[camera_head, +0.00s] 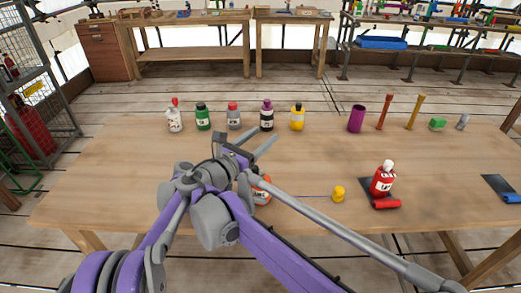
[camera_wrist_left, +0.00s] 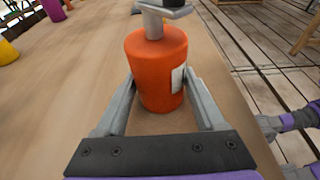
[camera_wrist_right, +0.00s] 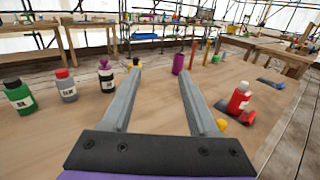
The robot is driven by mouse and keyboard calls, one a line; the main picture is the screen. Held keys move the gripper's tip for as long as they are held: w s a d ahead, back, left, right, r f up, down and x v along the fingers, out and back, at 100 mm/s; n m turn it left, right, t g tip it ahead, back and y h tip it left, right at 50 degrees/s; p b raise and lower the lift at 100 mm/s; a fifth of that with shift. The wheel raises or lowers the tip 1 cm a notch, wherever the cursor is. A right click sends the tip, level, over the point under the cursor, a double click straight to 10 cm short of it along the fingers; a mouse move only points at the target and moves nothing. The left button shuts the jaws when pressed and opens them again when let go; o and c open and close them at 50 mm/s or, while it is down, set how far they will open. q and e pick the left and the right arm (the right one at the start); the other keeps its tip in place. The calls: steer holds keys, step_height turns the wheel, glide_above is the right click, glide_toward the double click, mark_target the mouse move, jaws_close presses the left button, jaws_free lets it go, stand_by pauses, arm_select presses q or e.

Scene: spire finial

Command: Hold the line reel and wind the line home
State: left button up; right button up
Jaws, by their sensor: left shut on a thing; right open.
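An orange reel (camera_wrist_left: 158,55) with a white label stands upright between the fingers of my left gripper (camera_wrist_left: 160,85), which is shut on it. A grey piece (camera_wrist_left: 155,25) shows at its top. In the head view the reel (camera_head: 262,195) is mostly hidden behind my arms. A thin purple line (camera_head: 310,196) runs on the table from near the reel to a small yellow piece (camera_head: 338,193). My right gripper (camera_wrist_right: 160,68) is open and empty. In the head view, it sits above and beyond the reel (camera_head: 265,128).
Several bottles, including a green one (camera_head: 203,116) and a yellow one (camera_head: 297,117), stand along the far table edge. A purple cup (camera_head: 356,119) is farther right. A red bottle (camera_head: 382,181) stands on a dark mat at right. The table's front left is clear.

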steer(key=shift+r, duration=0.35)
steer(key=n+t+y, duration=0.3)
steer(key=n+y, duration=0.3)
steer(key=y, duration=0.3)
glide_toward(257, 174)
steer(key=w, duration=1.4)
steer(key=shift+d+r, duration=0.2)
steer(key=shift+d, duration=0.05)
jaws_close()
